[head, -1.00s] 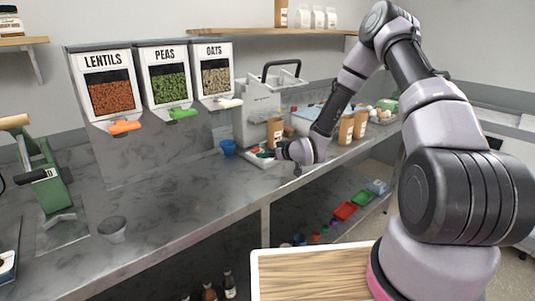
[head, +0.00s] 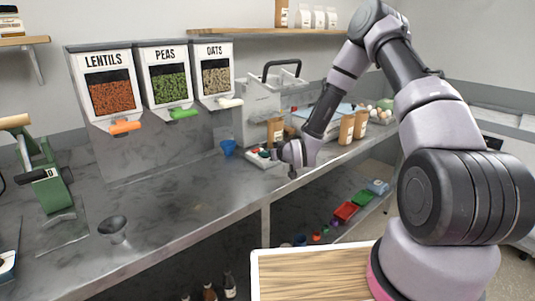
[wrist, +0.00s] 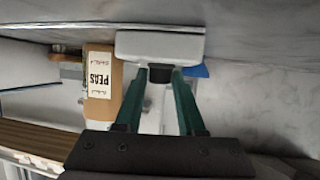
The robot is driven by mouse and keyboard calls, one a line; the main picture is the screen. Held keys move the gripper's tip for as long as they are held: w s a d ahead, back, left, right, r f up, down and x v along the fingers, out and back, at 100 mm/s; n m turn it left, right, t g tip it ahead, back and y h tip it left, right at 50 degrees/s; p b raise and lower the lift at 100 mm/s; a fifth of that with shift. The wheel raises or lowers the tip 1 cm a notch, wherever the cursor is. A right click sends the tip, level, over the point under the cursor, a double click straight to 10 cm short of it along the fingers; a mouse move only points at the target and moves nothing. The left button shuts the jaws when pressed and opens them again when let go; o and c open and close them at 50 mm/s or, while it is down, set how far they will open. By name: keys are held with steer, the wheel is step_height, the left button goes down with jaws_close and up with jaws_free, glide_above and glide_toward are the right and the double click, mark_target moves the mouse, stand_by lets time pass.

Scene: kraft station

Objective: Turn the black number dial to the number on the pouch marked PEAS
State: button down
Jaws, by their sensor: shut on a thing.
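My gripper (wrist: 160,76) has its two green fingers closed on the black number dial (wrist: 175,73), which sits on the edge of a pale box (wrist: 160,44). In the head view my gripper (head: 275,153) is at that box (head: 258,160) on the counter, and the dial is hidden there. The dial's numbers cannot be read. The brown pouch marked PEAS (wrist: 98,90) stands beside the box in the wrist view. Its white label shows PEAS and small red writing too small to read.
Wall dispensers for lentils (head: 110,92), peas (head: 168,82) and oats (head: 214,78) hang at the left. A grey machine with a black handle (head: 281,66) stands behind my gripper. A blue cup (head: 228,148) is left of the box. More brown pouches (head: 346,129) stand to the right.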

steer(key=m+h, duration=0.1)
steer(key=m+t+h, duration=0.1)
steer(key=shift+s+a+m+h, duration=0.15)
steer(key=shift+a+m+h, duration=0.15)
steer(key=shift+a+h, duration=0.1)
steer(key=m+h, duration=0.4)
steer(key=h, duration=0.1)
steer(key=shift+a+r, duration=0.1)
steer(key=shift+a, duration=0.25)
steer(key=m+g+h, duration=0.1)
steer(key=m+h, duration=0.4)
steer(key=h, duration=0.1)
steer(key=shift+w+a+m+g, duration=0.1)
steer(key=shift+w+m+g, duration=0.1)
steer(key=shift+m+g, duration=0.2)
steer(key=c, duration=0.5)
jaws_free()
steer(key=v, duration=1)
steer(key=shift+s+a+r, duration=0.1)
steer(key=shift+s+a, duration=0.15)
